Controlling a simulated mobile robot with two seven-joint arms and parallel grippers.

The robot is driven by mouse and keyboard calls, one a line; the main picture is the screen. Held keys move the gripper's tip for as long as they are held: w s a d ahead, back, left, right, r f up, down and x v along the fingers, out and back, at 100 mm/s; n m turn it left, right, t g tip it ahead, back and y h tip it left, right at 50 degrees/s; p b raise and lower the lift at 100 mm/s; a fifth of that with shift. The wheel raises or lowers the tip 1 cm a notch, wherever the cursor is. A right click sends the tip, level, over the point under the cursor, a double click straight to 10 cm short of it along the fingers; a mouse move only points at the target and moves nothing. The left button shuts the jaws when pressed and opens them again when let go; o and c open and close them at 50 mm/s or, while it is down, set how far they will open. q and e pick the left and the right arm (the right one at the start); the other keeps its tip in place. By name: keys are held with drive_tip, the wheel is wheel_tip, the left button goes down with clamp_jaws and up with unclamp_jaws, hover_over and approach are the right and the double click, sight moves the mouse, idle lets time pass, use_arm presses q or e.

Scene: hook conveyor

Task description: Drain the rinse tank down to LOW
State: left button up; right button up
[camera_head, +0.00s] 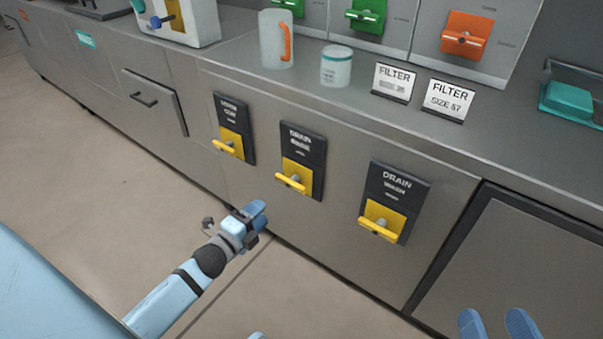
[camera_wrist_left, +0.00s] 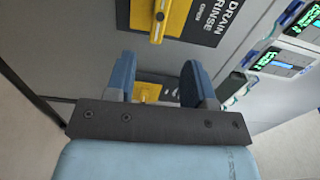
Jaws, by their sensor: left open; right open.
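The drain rinse valve (camera_head: 296,178) is the middle of three yellow-handled drain valves on the steel cabinet front. Its yellow handle shows at the top of the left wrist view (camera_wrist_left: 158,24), with the label DRAIN RINSE and the word OPEN beside it. My left gripper (camera_head: 256,212) is open and empty, below and left of that handle in the head view, and apart from it. Another yellow handle (camera_wrist_left: 147,92) shows between its fingers, farther off. My right gripper (camera_head: 496,326) is open at the bottom right edge, mostly out of frame. No tank level is readable.
The drain wash valve (camera_head: 381,221) is on the right and a similar drain valve (camera_head: 231,143) on the left. A mug (camera_head: 271,42), a white jar (camera_head: 336,66) and two filter signs (camera_head: 448,100) stand on the counter above. The floor before the cabinet is clear.

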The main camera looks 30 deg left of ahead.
sight(288, 186)
use_arm(q)
drive_tip(key=w+b, duration=0.1)
drive_tip(key=w, duration=0.2)
drive_tip(key=w+b, duration=0.1)
drive_tip(key=w, duration=0.2)
drive_tip(key=shift+w+d+f+b, duration=0.1)
drive_tip(key=shift+w+d+b, duration=0.1)
drive_tip(key=shift+w+b, duration=0.15)
drive_tip(key=w, duration=0.2)
drive_tip(key=w+b, duration=0.1)
drive_tip(key=w, duration=0.2)
drive_tip(key=shift+w+d+b, duration=0.25)
drive_tip(key=shift+w+b, duration=0.05)
drive_tip(key=shift+b, duration=0.05)
drive_tip(key=shift+w, duration=0.45)
use_arm(e)
drive_tip(key=w+n, duration=0.1)
drive_tip(key=d+n+t+y, duration=0.1)
drive_tip(key=n, duration=0.1)
drive_tip(key=shift+w+d+r+t, duration=0.2)
drive_tip(key=shift+w+r+t, duration=0.1)
drive_tip(key=shift+w+r, duration=0.05)
use_arm(q)
drive_tip(key=c, duration=0.9)
clamp_jaws()
use_arm(e)
drive_tip(key=shift+s+f, duration=0.1)
drive_tip(key=shift+f, duration=0.05)
